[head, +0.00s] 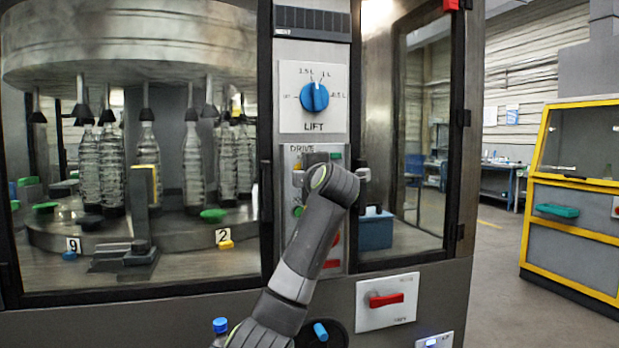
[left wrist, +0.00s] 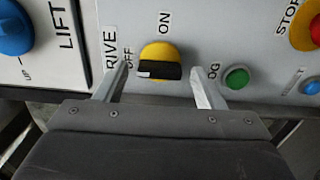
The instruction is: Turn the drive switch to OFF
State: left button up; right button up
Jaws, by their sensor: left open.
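The drive switch (left wrist: 160,50) is a yellow round base with a black bar knob, shown in the left wrist view. The bar lies crosswise in that picture, with a pale mark at its left end, on the side of the OFF label (left wrist: 128,57). The ON label (left wrist: 165,22) is above the switch. My left gripper (left wrist: 158,72) is open, with one finger on each side of the knob; I cannot tell whether either touches it. In the head view my left gripper (head: 331,173) is in front of the DRIVE panel (head: 302,150) and hides the switch. My right gripper is not in view.
The blue LIFT dial (head: 315,97) is just above the DRIVE panel. A green button (left wrist: 237,78) and a red stop button (left wrist: 314,32) share the drive panel. A red-handled switch (head: 386,299) is lower right. Glass bottles (head: 193,165) stand behind the left window.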

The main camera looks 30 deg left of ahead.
pick_arm(q)
jog(key=b+v, duration=0.2)
jog(key=v, duration=1.5)
jog(key=shift+b, duration=0.4)
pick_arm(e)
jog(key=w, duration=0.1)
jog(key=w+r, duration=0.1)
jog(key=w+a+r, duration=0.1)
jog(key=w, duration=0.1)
pick_arm(q)
jog(key=shift+s+d, duration=0.1)
jog(key=shift+s, duration=0.05)
